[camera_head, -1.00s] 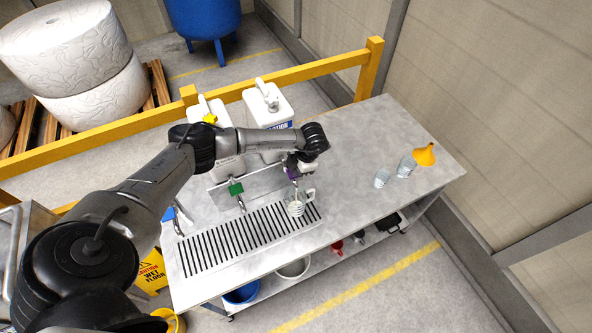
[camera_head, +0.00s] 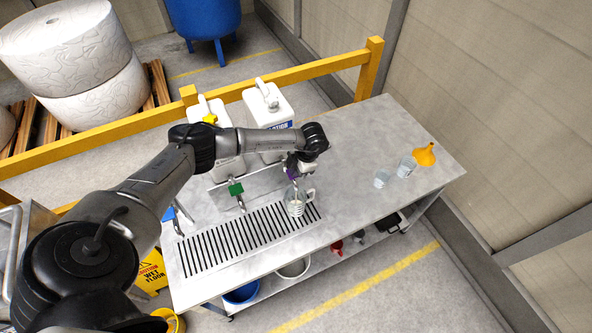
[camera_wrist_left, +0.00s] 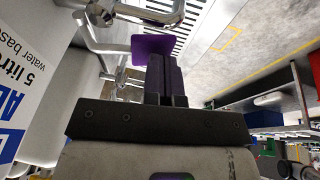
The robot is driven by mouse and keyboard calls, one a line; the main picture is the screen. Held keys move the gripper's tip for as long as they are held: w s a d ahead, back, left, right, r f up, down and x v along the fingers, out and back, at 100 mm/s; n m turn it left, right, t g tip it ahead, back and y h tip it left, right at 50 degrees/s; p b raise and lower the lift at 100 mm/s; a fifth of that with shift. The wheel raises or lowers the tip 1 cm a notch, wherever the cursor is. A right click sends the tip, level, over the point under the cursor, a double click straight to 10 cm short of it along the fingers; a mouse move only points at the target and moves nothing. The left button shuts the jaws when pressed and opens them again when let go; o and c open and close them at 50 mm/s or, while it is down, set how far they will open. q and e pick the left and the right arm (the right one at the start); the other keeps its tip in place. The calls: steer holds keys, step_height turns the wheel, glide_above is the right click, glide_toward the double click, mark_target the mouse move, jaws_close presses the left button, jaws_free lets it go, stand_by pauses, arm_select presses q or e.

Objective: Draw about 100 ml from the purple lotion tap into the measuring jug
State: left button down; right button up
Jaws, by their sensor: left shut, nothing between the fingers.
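The purple lotion tap (camera_head: 291,174) is at the right end of the tap row, partly hidden by my left gripper (camera_head: 296,164). Its purple lever plate also shows in the left wrist view (camera_wrist_left: 154,46), with a metal spout (camera_wrist_left: 180,14) beyond it. My left gripper's fingers are shut with nothing between them, and their tips are at the purple lever; I cannot tell whether they press on it. The clear measuring jug (camera_head: 295,206) stands upright on the slatted drip grate, below the purple tap, handle to the right. Its liquid level is too small to read. My right gripper is out of view.
A green tap (camera_head: 236,188) and a blue tap (camera_head: 169,214) stand to the left. White canisters (camera_head: 268,103) stand behind. Two clear cups (camera_head: 381,178) and an orange funnel (camera_head: 425,155) are on the bench's right. The bench between jug and cups is clear.

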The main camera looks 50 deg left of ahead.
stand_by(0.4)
arm_select(q)
steer(key=shift+r, duration=0.1)
steer(key=shift+r+p, duration=0.6)
steer(key=shift+r, duration=0.1)
step_height(320, 180, up, 4)
steer(key=p, duration=0.3)
steer(key=shift+d+r, duration=0.15)
steer(key=shift+w+d+r, duration=0.1)
steer(key=shift+w+r, duration=0.05)
steer(key=shift+r, duration=0.1)
steer(key=b+v, duration=0.3)
steer(key=v, duration=0.6)
